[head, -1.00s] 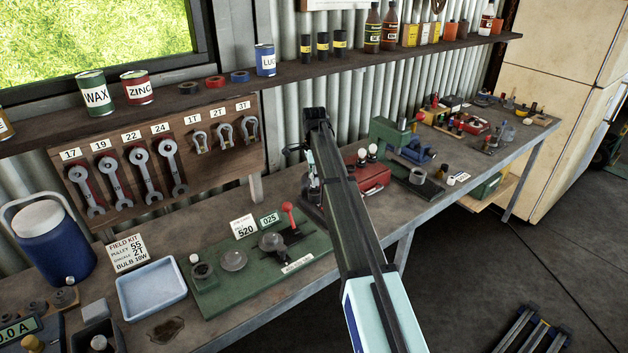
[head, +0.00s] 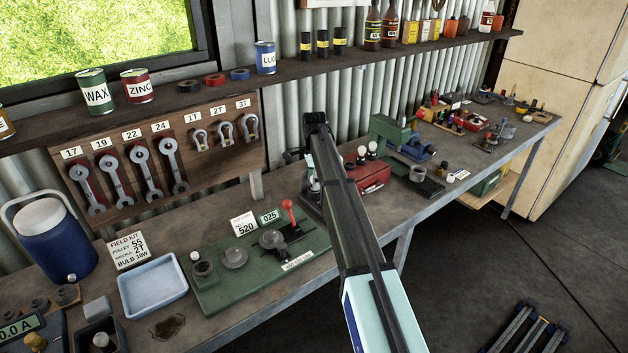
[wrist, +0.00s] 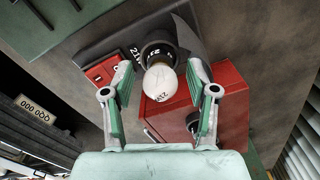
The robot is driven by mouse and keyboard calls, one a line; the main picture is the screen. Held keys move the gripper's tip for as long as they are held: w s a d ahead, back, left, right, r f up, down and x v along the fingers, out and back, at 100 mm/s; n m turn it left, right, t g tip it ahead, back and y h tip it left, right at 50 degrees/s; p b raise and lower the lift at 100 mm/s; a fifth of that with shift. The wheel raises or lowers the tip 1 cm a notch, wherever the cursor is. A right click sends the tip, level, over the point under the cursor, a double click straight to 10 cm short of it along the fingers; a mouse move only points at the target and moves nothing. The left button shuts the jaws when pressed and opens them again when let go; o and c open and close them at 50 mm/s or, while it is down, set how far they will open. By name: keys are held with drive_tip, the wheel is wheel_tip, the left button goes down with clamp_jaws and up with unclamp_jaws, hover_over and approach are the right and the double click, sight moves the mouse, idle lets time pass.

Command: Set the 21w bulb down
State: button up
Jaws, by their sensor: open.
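A white round-topped bulb (wrist: 160,83) with small dark marking stands at a dark round holder (wrist: 158,45) in the wrist view. A label beside the holder starts with "21"; the bulb's own marking is hard to read. My gripper (wrist: 160,76) is open, with one green-padded finger on each side of the bulb and a visible gap at both sides. How deep the bulb sits in the holder is hidden. In the head view my arm covers most of this spot on the bench.
A red box (head: 374,182) with two white bulbs on top stands close to the right of my gripper. A green test board (head: 215,292) with a red-knobbed lever lies to the left. A green machine (head: 388,134) stands farther right.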

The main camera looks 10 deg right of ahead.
wheel_tip(320, 180, up, 12)
drive_tip(key=b, duration=0.3)
drive_tip(key=shift+r, duration=0.15)
drive_tip(key=shift+d, duration=0.1)
